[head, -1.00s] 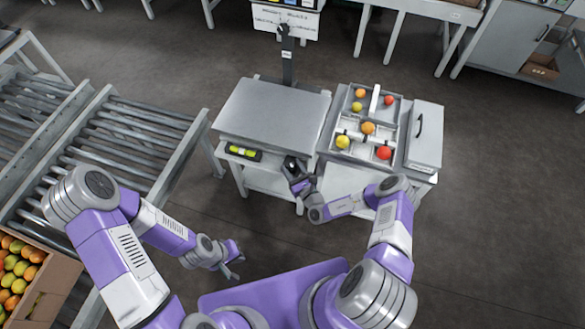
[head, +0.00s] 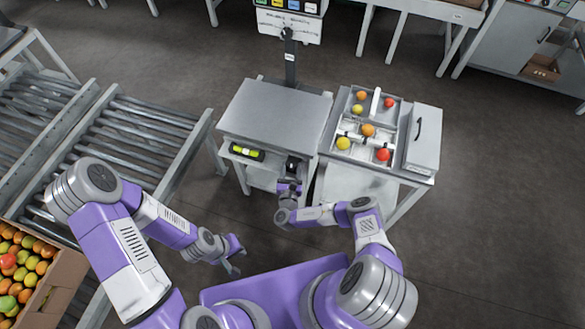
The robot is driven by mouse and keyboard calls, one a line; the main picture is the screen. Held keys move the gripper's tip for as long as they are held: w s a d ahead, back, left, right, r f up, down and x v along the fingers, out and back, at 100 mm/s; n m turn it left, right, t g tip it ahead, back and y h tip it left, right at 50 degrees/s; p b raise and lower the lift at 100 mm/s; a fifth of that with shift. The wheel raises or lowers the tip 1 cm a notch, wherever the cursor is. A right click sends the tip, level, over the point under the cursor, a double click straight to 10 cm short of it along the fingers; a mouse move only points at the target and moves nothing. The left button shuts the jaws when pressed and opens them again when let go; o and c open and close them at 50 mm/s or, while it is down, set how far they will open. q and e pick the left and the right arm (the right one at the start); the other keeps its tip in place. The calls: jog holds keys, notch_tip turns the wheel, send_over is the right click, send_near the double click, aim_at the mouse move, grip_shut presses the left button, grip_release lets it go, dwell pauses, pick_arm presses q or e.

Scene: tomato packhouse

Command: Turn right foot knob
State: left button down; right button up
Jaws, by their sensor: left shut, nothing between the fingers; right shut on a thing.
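The bench scale with its flat grey platform (head: 275,110) stands on a small table in the middle. A level with a yellow-green vial (head: 246,151) shows under its front left edge. My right gripper (head: 292,166) is at the front right corner of the scale, just below the platform edge. My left gripper (head: 238,264) is shut and empty, low in front of the table and apart from everything.
A sorting tray (head: 348,95) with several tomatoes and a grey box (head: 424,138) stand on the table to the right. A roller conveyor (head: 130,130) is at the left, with a crate of tomatoes (head: 66,275) near the lower left. The floor in front is open.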

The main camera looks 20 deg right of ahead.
jog(key=shift+w+a+f+m+g+h+b, duration=0.15)
jog(key=shift+m+g+h+b, duration=0.25)
jog(key=shift+m+h+b, duration=0.25)
jog(key=shift+s+a+m+g+h+b, duration=0.1)
jog(key=shift+m+g+h+b, duration=0.35)
jog(key=shift+h, duration=0.4)
jog(key=o, duration=1)
jog(key=shift+o, duration=0.2)
jog(key=v, duration=0.7)
jog(key=shift+s, duration=0.2)
jog(key=shift+a, duration=0.1)
